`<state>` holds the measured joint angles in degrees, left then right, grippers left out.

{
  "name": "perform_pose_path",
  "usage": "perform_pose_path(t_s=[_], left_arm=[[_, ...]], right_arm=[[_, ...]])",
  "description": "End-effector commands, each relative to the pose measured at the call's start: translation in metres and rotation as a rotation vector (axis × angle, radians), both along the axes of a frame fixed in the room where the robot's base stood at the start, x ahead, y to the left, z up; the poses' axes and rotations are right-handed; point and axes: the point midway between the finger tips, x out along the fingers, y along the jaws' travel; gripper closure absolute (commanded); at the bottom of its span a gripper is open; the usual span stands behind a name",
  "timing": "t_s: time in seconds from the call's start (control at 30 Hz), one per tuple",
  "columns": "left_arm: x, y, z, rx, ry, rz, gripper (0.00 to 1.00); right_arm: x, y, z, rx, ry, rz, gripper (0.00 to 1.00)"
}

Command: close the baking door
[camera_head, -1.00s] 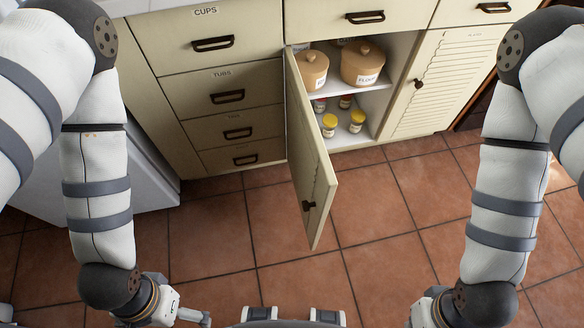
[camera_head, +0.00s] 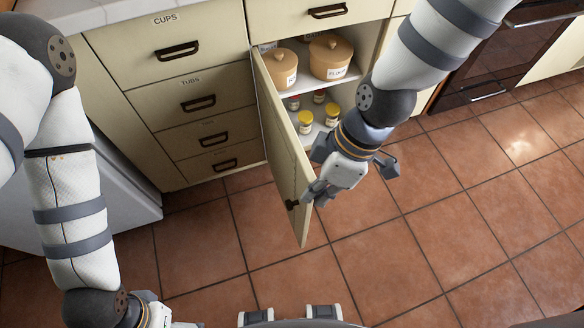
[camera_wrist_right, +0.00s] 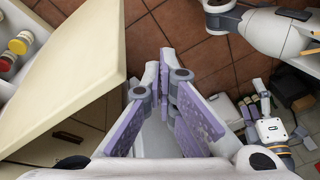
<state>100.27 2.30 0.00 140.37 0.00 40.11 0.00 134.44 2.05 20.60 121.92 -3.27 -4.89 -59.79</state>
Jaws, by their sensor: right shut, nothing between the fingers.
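The baking door is the cream cabinet door (camera_head: 283,150), standing wide open with its dark handle (camera_head: 291,204) near its free edge. My right gripper (camera_head: 313,194) is shut and empty beside that free edge, on the door's inner side. Its fingers overlap the edge in the head view, and I cannot tell whether they touch. In the right wrist view the shut fingers (camera_wrist_right: 165,72) are to the right of the cream door panel (camera_wrist_right: 85,55). My left gripper (camera_head: 172,322) is only partly in view at the bottom edge, its jaws unclear.
The open cabinet holds two lidded canisters (camera_head: 329,57) on its shelf and yellow-lidded jars (camera_head: 305,122) below. Closed drawers (camera_head: 205,103) stand to the left. A dark oven (camera_head: 490,60) is at the upper right. The tiled floor (camera_head: 450,220) in front is clear.

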Motion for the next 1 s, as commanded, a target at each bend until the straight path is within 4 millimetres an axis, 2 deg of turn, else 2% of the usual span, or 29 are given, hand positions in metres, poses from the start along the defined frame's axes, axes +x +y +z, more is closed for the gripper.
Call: perform_pose_path(t_s=[0.03, 0.1, 0.2, 0.27, 0.37, 0.73, 0.9, 1.0], left_arm=[[0.000, 0.000, 0.000, 0.000, 0.001, 0.000, 0.00], [-0.001, 0.000, 0.000, 0.000, 0.002, 0.000, 0.00], [-0.001, 0.000, -0.001, 0.000, 0.004, 0.000, 0.00], [-0.002, 0.000, -0.002, 0.000, 0.007, 0.000, 0.00], [-0.005, 0.000, -0.005, 0.000, 0.018, 0.000, 0.00], [-0.018, 0.000, -0.017, 0.000, 0.062, -0.002, 0.00], [-0.012, 0.000, -0.012, 0.000, 0.042, 0.000, 0.00], [-0.011, 0.000, -0.011, 0.000, 0.039, -0.001, 0.00]], right_arm=[[0.022, 0.017, 0.032, 0.034, -0.077, 0.174, 1.00], [0.037, 0.033, 0.065, 0.061, -0.146, 0.378, 1.00], [0.042, 0.042, 0.085, 0.074, -0.187, 0.520, 1.00], [0.041, 0.044, 0.083, 0.076, -0.188, 0.541, 1.00], [0.039, 0.049, 0.065, 0.077, -0.182, 0.540, 1.00], [0.031, 0.074, -0.012, 0.077, -0.181, 0.536, 1.00], [0.041, 0.047, -0.006, 0.074, -0.192, 0.529, 1.00], [0.043, 0.038, -0.006, 0.075, -0.191, 0.532, 1.00]])
